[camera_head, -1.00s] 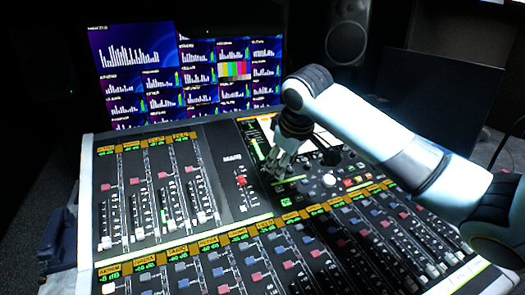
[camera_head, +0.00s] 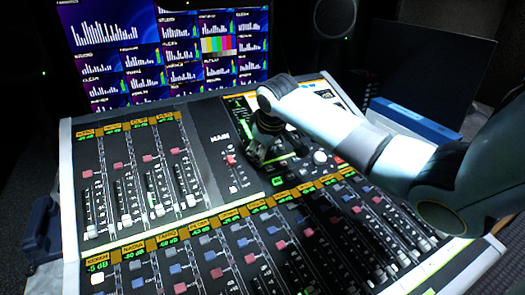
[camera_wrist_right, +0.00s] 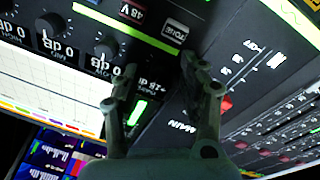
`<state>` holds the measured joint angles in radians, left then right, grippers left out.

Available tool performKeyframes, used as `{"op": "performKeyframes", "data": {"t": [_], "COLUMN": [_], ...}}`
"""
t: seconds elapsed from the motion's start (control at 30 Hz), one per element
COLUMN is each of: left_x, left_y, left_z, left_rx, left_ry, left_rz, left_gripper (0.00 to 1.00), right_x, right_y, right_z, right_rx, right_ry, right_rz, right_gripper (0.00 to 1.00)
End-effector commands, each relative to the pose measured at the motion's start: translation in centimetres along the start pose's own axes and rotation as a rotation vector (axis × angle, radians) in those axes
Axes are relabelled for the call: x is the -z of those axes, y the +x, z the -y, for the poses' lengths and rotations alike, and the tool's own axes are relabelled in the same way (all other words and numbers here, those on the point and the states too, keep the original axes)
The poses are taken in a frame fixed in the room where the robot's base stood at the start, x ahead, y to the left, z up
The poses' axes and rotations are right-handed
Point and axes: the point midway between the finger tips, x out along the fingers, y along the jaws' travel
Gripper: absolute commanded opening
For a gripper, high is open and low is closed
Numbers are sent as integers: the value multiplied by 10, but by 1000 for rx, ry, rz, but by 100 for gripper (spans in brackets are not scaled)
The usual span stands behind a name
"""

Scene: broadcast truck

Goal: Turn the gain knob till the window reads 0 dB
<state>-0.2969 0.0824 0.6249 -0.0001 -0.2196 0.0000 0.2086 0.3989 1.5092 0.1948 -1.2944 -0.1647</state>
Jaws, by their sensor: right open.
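My right gripper (camera_head: 258,158) hangs over the upper middle of the mixing console, beside the MAIN section. In the right wrist view its two fingers (camera_wrist_right: 155,88) are spread with a gap between them. A small window (camera_wrist_right: 151,86), upside down and partly covered, shows between the fingers; it seems to read about +15 dB, but I cannot be sure. The gain knob cannot be made out; it may be hidden by the gripper. Two other dark knobs (camera_wrist_right: 50,25) and (camera_wrist_right: 106,47) have windows that seem to read 0 dB. My left gripper is not in view.
The console (camera_head: 215,160) carries rows of faders (camera_head: 155,200) around the gripper. A lit 48V button (camera_wrist_right: 131,12) is close to the fingers. A round pale control (camera_head: 320,157) lies to the right. Monitors (camera_head: 165,50) and a speaker (camera_head: 335,18) stand behind.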

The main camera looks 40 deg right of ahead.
Motion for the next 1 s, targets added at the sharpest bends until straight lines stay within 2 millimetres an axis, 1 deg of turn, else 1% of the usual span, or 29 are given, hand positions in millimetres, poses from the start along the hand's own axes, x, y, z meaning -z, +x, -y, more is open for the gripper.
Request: {"op": "performKeyframes", "data": {"t": [0.2,0.27,0.53,0.8,1.0], "left_x": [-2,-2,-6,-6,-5], "left_y": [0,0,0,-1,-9], "left_z": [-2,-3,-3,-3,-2], "left_rx": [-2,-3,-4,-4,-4], "left_ry": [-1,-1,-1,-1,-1], "left_rz": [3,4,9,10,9], "left_gripper": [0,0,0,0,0], "right_x": [0,0,0,0,1], "right_y": [0,0,0,0,-2], "right_z": [0,0,0,0,0], "right_rx": [0,0,0,1,4], "right_ry": [0,0,0,-6,-61], "right_rz": [-1,-1,-1,-1,-7], "right_gripper": [42,36,0,0,0]}}
